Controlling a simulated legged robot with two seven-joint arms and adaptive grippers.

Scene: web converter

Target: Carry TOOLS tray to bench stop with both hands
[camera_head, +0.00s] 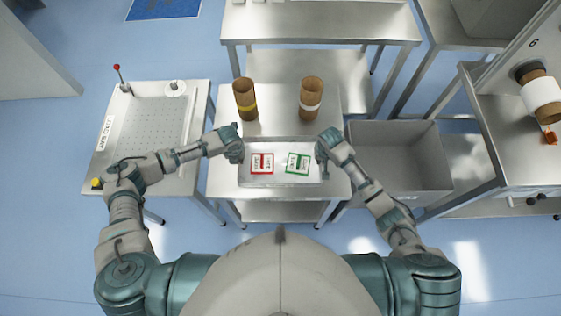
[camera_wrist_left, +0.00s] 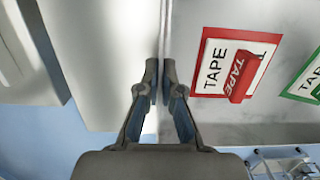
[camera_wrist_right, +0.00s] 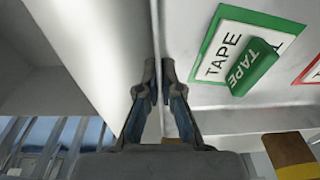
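The metal tray (camera_head: 284,181) rests on the middle steel bench, or just above it; I cannot tell which. In it lie a red-bordered TAPE card with a red tape piece (camera_head: 262,163) and a green-bordered one with a green piece (camera_head: 298,163). No TOOLS label is readable. My left gripper (camera_wrist_left: 159,80) is shut on the tray's left wall, with a finger on each side. My right gripper (camera_wrist_right: 158,80) is shut the same way on the right wall. Which part is the bench stop, I cannot tell.
Two brown cardboard rolls (camera_head: 245,99) (camera_head: 311,97) stand behind the tray. At left is a bench with a perforated plate (camera_head: 155,128) and a red-knobbed lever (camera_head: 117,69). A grey bin (camera_head: 400,163) stands right of the middle bench. A shelf unit (camera_head: 480,120) stands at far right.

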